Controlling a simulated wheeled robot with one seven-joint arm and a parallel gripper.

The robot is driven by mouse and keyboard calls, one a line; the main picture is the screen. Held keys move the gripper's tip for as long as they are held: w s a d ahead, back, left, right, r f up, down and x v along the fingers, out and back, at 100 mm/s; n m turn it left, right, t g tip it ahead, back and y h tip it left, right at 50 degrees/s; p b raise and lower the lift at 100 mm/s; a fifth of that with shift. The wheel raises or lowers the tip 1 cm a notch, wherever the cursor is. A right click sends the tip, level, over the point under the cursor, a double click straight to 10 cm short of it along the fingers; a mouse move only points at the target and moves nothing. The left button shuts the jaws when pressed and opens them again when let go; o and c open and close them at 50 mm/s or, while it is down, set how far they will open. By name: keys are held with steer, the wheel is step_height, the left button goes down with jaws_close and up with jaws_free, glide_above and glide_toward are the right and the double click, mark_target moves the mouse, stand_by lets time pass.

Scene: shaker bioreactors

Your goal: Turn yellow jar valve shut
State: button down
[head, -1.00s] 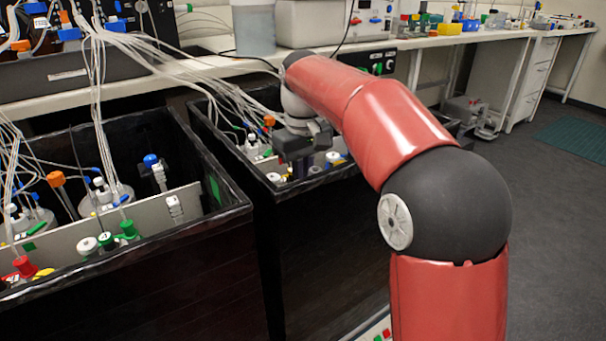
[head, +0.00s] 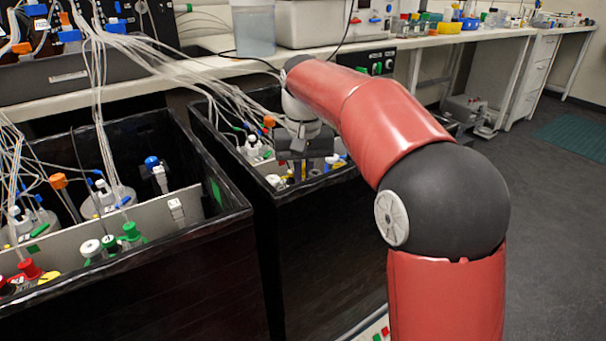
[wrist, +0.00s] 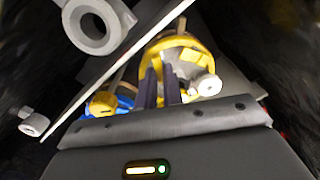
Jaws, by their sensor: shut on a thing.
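My gripper (head: 301,174) points down into the right black tank (head: 262,195), and its dark fingers also show in the wrist view (wrist: 161,88). The fingers are close together and shut on a small part at the yellow-ringed jar top (wrist: 172,42), which I take to be the yellow jar valve. The fingers mostly hide that part, so its angle cannot be told. A white round fitting (wrist: 208,86) sits just right of the fingers. A yellow knob (wrist: 103,103) with a blue part beside it lies left of them.
The left black tank (head: 190,232) holds jars with red, green and white caps. Many thin tubes (head: 185,70) run from the bench into both tanks. In the wrist view a pale panel edge (wrist: 112,70) and a grey ring (wrist: 92,25) are close on the left.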

steer(key=m, duration=0.4)
steer(key=shift+m, duration=0.3)
steer(key=shift+d+m, duration=0.15)
steer(key=shift+m, duration=2.35)
steer(key=c, duration=1.5)
jaws_free()
steer(key=shift+r, duration=0.1)
step_height(320, 180, up, 8)
steer(key=shift+f, duration=0.2)
